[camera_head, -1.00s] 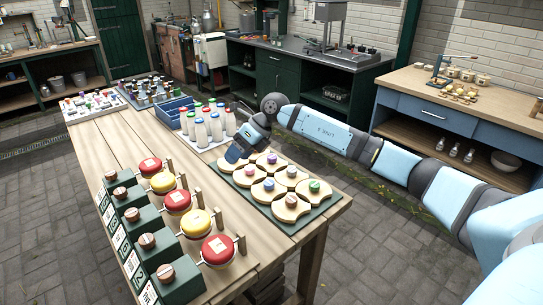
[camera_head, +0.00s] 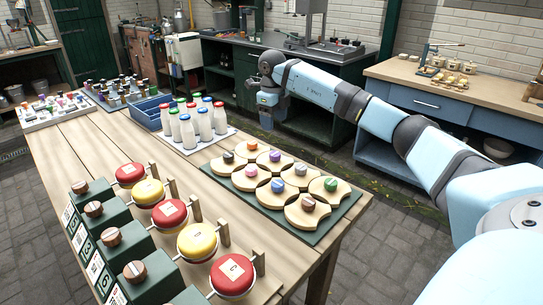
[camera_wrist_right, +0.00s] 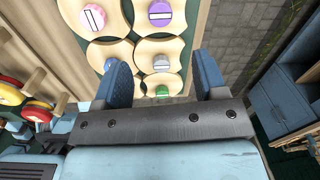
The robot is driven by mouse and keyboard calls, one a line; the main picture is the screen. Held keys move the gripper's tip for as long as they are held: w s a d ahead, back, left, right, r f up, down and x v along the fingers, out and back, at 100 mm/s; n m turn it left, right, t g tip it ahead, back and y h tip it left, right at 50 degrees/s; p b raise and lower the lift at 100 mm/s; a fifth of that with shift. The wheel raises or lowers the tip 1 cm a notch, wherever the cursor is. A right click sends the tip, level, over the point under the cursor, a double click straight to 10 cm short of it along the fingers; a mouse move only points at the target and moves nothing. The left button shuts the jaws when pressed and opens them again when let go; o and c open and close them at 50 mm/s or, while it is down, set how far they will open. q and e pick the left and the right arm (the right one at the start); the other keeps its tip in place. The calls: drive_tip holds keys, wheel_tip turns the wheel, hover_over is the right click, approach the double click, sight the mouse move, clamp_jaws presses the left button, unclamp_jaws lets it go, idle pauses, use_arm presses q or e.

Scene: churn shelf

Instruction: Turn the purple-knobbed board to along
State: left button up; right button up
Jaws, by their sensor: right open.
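The purple-knobbed board is a pale wooden piece with scooped edges. Its purple knob (camera_head: 274,156) stands in the back row of similar pieces, between the orange and grey knobs. In the right wrist view the purple knob (camera_wrist_right: 160,12) is at the top, with a pale line running across the picture. My right gripper (camera_head: 267,122) is raised, beyond the tray's back edge in the head view. In the wrist view its two fingers (camera_wrist_right: 162,73) are apart and empty, with the grey and green knobs visible between them. My left gripper is out of view.
The pieces sit on a dark green tray (camera_head: 318,236) near the table's right edge. Milk bottles (camera_head: 204,122) stand behind left.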

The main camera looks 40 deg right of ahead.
sight(275, 154)
drive_tip(key=f, duration=0.8)
drive_tip(key=f+b, duration=0.1)
drive_tip(key=f, duration=0.3)
drive_tip(key=shift+d+f, duration=0.15)
drive_tip(key=shift+d, duration=0.1)
drive_tip(key=c, duration=0.9)
